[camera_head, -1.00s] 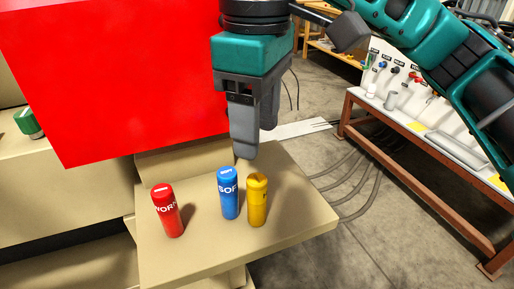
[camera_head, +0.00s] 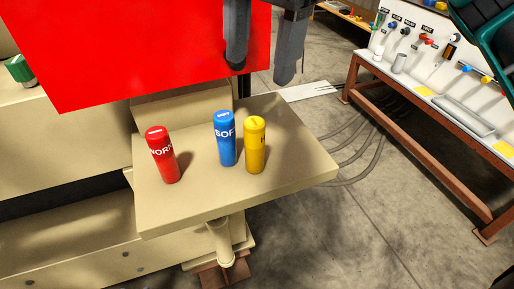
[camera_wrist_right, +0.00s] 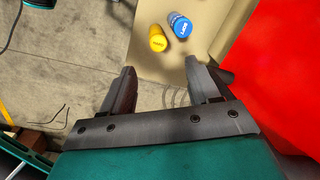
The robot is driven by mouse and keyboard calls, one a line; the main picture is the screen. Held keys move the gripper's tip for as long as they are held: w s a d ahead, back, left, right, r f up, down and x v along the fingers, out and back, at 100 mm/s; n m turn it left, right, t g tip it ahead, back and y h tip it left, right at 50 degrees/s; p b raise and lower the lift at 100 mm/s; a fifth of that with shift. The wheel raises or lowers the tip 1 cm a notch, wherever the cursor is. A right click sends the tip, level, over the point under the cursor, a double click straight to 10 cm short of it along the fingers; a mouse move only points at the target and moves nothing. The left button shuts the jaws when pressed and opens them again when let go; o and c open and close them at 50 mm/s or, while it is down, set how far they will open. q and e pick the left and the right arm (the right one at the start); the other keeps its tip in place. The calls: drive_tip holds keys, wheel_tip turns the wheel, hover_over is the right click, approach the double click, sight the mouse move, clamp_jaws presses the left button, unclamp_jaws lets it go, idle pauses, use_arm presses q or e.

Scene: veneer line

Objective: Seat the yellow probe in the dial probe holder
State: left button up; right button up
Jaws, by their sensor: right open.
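The yellow probe (camera_head: 255,146) stands upright on a beige shelf (camera_head: 200,205), close to the right of a blue one. It also shows in the right wrist view (camera_wrist_right: 158,41), beyond the fingertips. My right gripper (camera_head: 262,72) is open and empty, above and behind the yellow probe, with its fingers pointing down and apart from it. Its two fingers also show in the right wrist view (camera_wrist_right: 160,66) with a clear gap between them. I cannot make out the dial probe holder in these views. My left gripper is not in view.
A blue probe (camera_head: 226,140) and a red probe (camera_head: 163,156) stand on the same shelf. A large red panel (camera_head: 130,45) rises behind it. A workbench (camera_head: 440,95) with labelled tools stands at the right. The floor between shelf and bench holds several cables.

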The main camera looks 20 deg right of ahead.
sight(255, 122)
drive_tip(key=f+m, duration=0.2)
drive_tip(key=m, duration=0.3)
drive_tip(key=f+m+b, duration=0.1)
drive_tip(key=f+m, duration=0.1)
drive_tip(key=m, duration=0.3)
drive_tip(key=f+m, duration=0.3)
drive_tip(key=m, duration=0.1)
drive_tip(key=shift+w+a+m+t+y+b, duration=0.2)
drive_tip(key=shift+m+t+y+b, duration=0.1)
drive_tip(key=shift+m+b, duration=0.1)
drive_tip(key=f, duration=0.5)
drive_tip(key=shift+a+f, duration=0.25)
drive_tip(key=shift+f, duration=0.05)
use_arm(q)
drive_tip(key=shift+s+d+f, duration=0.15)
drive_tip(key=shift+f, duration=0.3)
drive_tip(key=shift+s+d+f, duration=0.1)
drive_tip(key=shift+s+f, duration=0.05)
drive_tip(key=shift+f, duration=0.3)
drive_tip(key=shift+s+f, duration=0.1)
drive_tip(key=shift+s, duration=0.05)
use_arm(e)
clamp_jaws()
